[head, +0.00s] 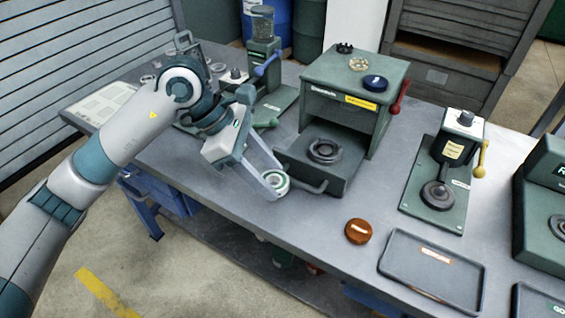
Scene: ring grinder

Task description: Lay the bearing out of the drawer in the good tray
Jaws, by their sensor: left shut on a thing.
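A grey tray (398,243) with an orange-red label lies at the front right. A second tray (517,305) with a green label is cut off at the bottom right corner. My right gripper is out of view.
The green machine (340,85) has a red-knobbed lever. A brown round pad (358,231) lies left of the orange-labelled tray. A press with a yellow lever (445,165) stands behind that tray, and another green machine (545,190) at the right edge.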

